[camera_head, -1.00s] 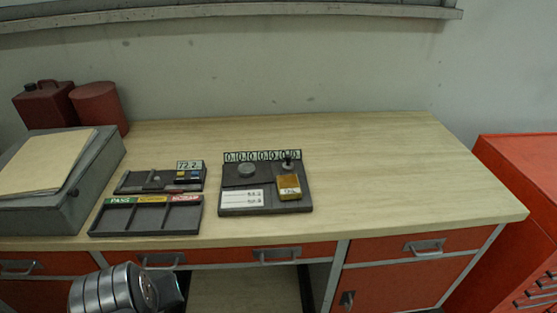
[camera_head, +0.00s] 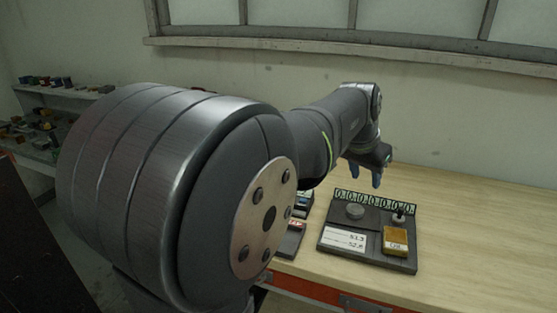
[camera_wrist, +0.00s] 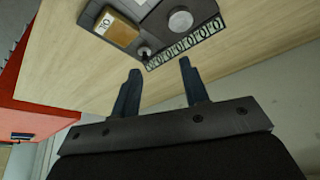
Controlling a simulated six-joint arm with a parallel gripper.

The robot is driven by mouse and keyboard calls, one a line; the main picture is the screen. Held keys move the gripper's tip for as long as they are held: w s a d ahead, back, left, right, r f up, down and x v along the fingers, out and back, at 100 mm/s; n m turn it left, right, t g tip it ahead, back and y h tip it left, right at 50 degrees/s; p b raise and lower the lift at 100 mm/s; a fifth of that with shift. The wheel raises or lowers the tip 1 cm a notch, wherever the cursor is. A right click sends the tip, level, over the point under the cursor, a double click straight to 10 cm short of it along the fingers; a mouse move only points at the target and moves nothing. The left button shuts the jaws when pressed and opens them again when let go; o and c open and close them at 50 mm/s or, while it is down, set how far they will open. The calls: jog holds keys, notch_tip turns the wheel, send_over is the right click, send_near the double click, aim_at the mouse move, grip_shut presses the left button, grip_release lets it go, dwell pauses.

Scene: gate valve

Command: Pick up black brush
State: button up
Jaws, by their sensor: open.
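A small black knobbed piece (camera_head: 399,212), which may be the black brush, stands upright at the back right of a dark tray (camera_head: 338,256). It also shows in the wrist view (camera_wrist: 143,52), close to the left fingertip. I cannot tell for sure that it is a brush.
The tray also carries a round grey disc (camera_head: 355,211), a yellow block (camera_head: 396,241), a white label card (camera_head: 346,240) and a number strip (camera_head: 374,201). The wooden bench (camera_head: 475,230) is bare to the right. My arm hides the bench's left part.

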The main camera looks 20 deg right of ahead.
jog(key=m, duration=0.2)
send_near(401, 209)
jog(key=w+v, duration=0.1)
jog(key=v, duration=0.5)
jog(key=shift+g, duration=0.4)
jog(key=x, duration=1.2)
jog(key=shift+w, duration=0.3)
jog(key=shift+x, duration=2.8)
jog(key=shift+s, duration=0.2)
jog(key=c, duration=0.7)
